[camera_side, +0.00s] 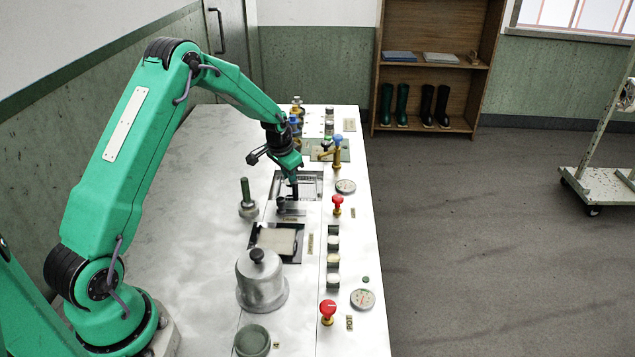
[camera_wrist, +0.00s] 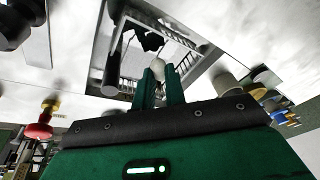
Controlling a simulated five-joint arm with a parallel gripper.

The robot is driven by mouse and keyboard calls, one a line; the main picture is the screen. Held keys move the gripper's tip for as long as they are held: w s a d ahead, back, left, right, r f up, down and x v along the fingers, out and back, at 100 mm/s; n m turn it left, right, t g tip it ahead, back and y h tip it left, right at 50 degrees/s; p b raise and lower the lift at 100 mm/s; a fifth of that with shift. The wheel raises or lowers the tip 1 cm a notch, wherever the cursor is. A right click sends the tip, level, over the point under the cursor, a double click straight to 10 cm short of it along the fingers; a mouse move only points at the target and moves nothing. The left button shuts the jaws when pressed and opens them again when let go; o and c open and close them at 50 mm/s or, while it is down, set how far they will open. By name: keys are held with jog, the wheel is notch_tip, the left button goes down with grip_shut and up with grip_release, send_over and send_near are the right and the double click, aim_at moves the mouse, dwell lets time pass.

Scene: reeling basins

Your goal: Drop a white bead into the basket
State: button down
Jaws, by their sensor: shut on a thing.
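My gripper (camera_side: 294,191) points down over a rectangular opening with slatted walls, seemingly the basket (camera_side: 313,182), in the worktop. In the wrist view the two green fingers (camera_wrist: 160,82) are close together, with a small whitish rounded thing, apparently the white bead (camera_wrist: 158,67), between their tips. The bead is too small to make out in the side view. The slatted basket (camera_wrist: 190,50) lies beyond the fingertips in the wrist view, with a dark shape inside it. I cannot tell how high the fingertips are above it.
A green-handled tool (camera_side: 246,195) stands left of the opening. Nearer are a second square basin (camera_side: 277,240) and a metal lidded pot (camera_side: 262,280). Red knobs (camera_side: 337,201) and several small jars (camera_side: 333,258) line the right side. The worktop's left side is clear.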

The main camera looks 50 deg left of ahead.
jog(key=c, duration=1)
grip_release()
jog(key=shift+o, duration=0.2)
jog(key=shift+r, duration=0.1)
jog(key=shift+r, duration=3.9)
jog(key=shift+r, duration=0.1)
